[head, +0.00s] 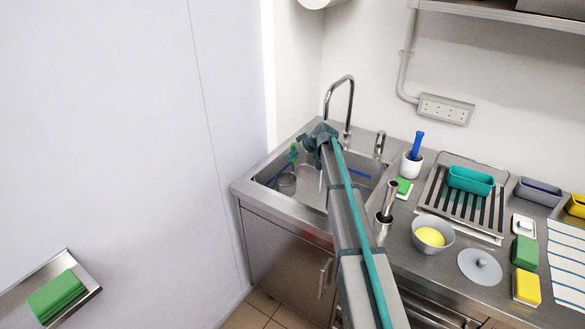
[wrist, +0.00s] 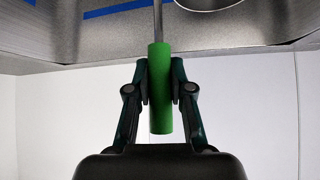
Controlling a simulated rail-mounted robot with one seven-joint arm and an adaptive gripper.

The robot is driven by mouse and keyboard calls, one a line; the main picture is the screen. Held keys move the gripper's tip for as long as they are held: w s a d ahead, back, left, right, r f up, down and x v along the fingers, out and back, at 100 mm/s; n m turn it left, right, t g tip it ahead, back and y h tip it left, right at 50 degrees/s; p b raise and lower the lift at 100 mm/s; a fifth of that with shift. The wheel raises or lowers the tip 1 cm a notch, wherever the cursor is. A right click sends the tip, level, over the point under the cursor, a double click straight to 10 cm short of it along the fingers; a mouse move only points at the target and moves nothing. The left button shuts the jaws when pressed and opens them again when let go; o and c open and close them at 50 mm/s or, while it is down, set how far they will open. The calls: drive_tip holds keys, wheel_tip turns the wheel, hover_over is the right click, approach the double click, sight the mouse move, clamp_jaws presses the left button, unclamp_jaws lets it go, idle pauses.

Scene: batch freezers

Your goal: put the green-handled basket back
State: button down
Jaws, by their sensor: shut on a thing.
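The green-handled basket (head: 287,180) is a small metal basket in or just above the sink (head: 340,196), towards its left side. A thin metal rod runs from the handle towards the sink, and a round metal rim shows at the top of the wrist view. In the head view my arm hides part of the sink. I cannot tell whether the basket touches the sink floor.
Blue strips (head: 358,172) show in the sink. The tap (head: 349,105) rises behind it. To the right, the counter holds a white pot with a blue-handled tool (head: 416,147), a slatted drainer (head: 432,196) with a teal tray (head: 471,181), a bowl (head: 447,247) and sponges (head: 525,251).

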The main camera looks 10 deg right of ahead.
sight(294, 163)
drive_tip(key=shift+f+p, duration=0.75)
drive_tip(key=shift+f, duration=1.9)
drive_tip(key=c, duration=1)
unclamp_jaws()
drive_tip(key=shift+r, duration=0.1)
drive_tip(key=shift+c, duration=0.2)
drive_tip(key=shift+r, duration=0.2)
drive_tip(key=shift+s+d+r, duration=0.1)
drive_tip(key=shift+s+d, duration=0.05)
drive_tip(key=shift+s, duration=0.05)
drive_tip(key=b+v, duration=0.3)
drive_tip(key=v, duration=0.8)
drive_tip(key=shift+b, duration=0.35)
